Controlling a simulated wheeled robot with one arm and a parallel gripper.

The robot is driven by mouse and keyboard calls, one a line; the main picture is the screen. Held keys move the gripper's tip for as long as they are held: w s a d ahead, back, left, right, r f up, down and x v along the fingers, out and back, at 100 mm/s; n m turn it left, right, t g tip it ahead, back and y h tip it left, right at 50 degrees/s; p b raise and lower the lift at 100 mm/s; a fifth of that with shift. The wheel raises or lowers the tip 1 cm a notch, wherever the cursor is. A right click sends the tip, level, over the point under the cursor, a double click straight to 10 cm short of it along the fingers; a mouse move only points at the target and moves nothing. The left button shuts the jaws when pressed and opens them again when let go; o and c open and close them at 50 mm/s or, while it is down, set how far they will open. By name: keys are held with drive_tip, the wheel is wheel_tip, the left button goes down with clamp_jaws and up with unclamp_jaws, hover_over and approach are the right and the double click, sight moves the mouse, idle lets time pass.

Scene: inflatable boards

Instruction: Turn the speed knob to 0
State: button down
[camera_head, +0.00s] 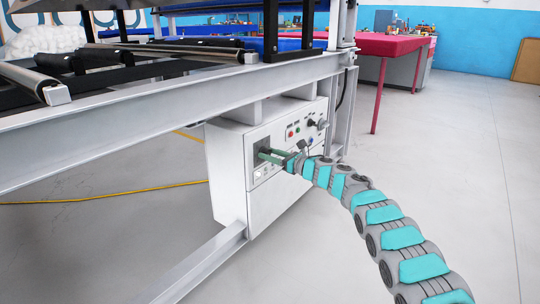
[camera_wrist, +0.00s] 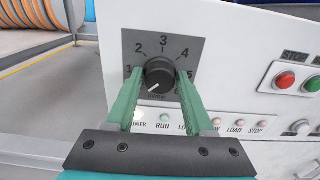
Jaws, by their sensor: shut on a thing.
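The speed knob (camera_wrist: 160,72) is a round black knob on a grey dial plate (camera_wrist: 139,42) numbered 1 to 5 in the wrist view. Its white pointer mark slants to the lower left, below the 1. The 0 mark cannot be made out; the left finger covers that side. My gripper (camera_wrist: 159,80) has its two green fingers on the left and right of the knob, shut on it. In the head view my gripper (camera_head: 271,155) reaches the dark dial plate (camera_head: 262,144) on the white control box (camera_head: 229,170).
Red (camera_wrist: 285,80) and green (camera_wrist: 313,83) buttons sit right of the dial. Indicator lamps (camera_wrist: 164,118) run below it. A grey frame beam (camera_head: 165,118) passes above the box, and a post stands on its right. The floor on the right is clear.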

idle(0.3)
drive_tip(key=shift+c, duration=1.4)
unclamp_jaws()
drive_tip(key=v, duration=0.7)
drive_tip(key=shift+s+d, duration=0.2)
drive_tip(key=shift+d, duration=0.05)
